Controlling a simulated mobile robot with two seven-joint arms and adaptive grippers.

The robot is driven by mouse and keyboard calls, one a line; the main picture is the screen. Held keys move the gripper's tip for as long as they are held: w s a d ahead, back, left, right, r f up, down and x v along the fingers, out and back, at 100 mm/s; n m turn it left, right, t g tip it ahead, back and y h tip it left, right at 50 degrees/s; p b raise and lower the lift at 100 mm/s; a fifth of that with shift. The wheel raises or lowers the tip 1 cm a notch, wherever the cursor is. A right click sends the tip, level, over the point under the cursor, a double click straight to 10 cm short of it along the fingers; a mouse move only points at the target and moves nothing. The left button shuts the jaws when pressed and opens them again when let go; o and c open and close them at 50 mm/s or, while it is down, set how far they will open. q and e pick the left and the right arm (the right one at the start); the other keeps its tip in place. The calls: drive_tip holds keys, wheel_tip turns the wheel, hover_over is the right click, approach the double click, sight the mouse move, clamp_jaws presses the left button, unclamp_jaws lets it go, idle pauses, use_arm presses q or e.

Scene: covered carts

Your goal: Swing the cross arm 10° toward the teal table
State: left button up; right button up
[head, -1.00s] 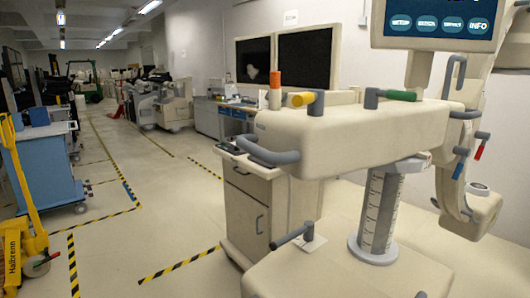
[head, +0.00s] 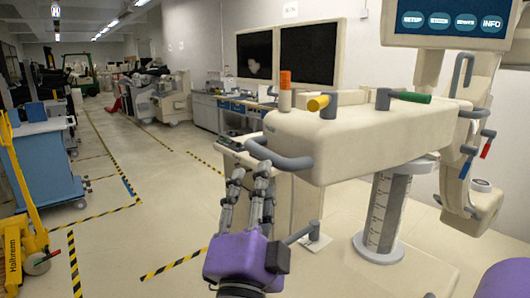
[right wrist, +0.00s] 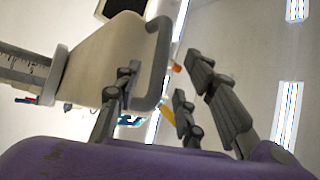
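The cream cross arm (head: 370,135) sits on a grey column with a ruler scale (head: 385,205). A curved grey handle (head: 278,158) is on its left end; it also shows in the right wrist view (right wrist: 160,62). My right gripper (head: 250,172), with a purple body, is just below and in front of this handle. Its fingers are spread, and in the right wrist view (right wrist: 165,75) the handle shows between them; I cannot tell if they touch it. A blue-teal table-like cart (head: 45,165) stands at the left. My left gripper is not in view.
A yellow pallet truck (head: 25,215) stands at the front left. A screen panel (head: 450,22) hangs above the cross arm. A cream drawer cabinet (head: 235,165) is behind my gripper. The striped floor between cart and cross arm is clear.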

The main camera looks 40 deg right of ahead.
sight(264, 154)
drive_tip(key=shift+w+r+m, duration=0.1)
drive_tip(key=shift+r+m, duration=0.2)
drive_tip(key=shift+r, duration=0.15)
drive_tip(key=shift+w+d, duration=0.1)
drive_tip(key=shift+x, duration=3.75)
drive_tip(key=shift+f, duration=0.15)
clamp_jaws()
drive_tip(key=shift+w, duration=0.1)
